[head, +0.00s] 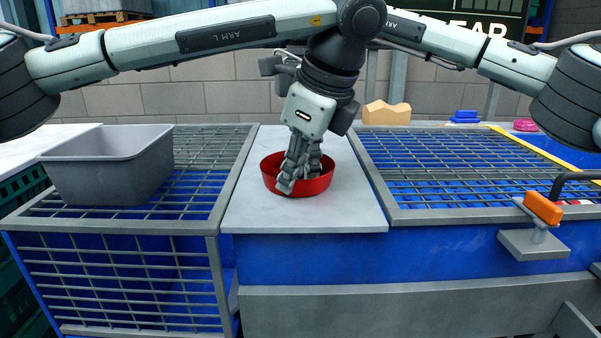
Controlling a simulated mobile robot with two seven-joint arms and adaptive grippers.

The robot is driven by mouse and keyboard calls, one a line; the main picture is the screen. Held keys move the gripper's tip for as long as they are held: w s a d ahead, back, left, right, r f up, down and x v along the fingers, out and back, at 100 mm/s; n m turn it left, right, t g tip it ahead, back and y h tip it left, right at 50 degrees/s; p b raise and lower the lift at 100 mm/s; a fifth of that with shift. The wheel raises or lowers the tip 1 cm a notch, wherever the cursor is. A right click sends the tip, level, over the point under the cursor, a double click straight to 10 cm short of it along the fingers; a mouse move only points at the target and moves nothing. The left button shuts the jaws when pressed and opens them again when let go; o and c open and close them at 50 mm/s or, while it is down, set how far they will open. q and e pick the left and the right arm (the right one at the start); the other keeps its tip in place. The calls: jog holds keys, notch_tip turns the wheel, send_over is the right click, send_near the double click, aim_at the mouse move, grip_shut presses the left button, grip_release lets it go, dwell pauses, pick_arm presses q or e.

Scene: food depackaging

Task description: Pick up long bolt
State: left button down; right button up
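No long bolt can be made out. A round red bowl (322,187) stands on the white board between the two mesh tables. One gripper (287,188), apparently my left, points down into the bowl. Its grey fingers look close together, but overlap hides whether they are open or shut and whether they hold anything. The fingers and the bowl's wall hide most of the inside. My two arms cross at the top middle, and my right gripper cannot be made out behind the front wrist.
A grey bin (110,170) stands on the left mesh table (190,212). The right mesh table (470,175) is mostly clear. An orange-handled clamp (543,208) sits at its front right. A tan block (386,113) and blue items (465,116) stand behind. The white board (300,222) is free around the bowl.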

grip_shut()
jog(key=shift+r, duration=0.15)
notch_tip(320, 180, up, 10)
dwell(0.5)
pick_arm(q)
jog(key=c, duration=1.6)
grip_release()
jog(key=shift+c, duration=0.2)
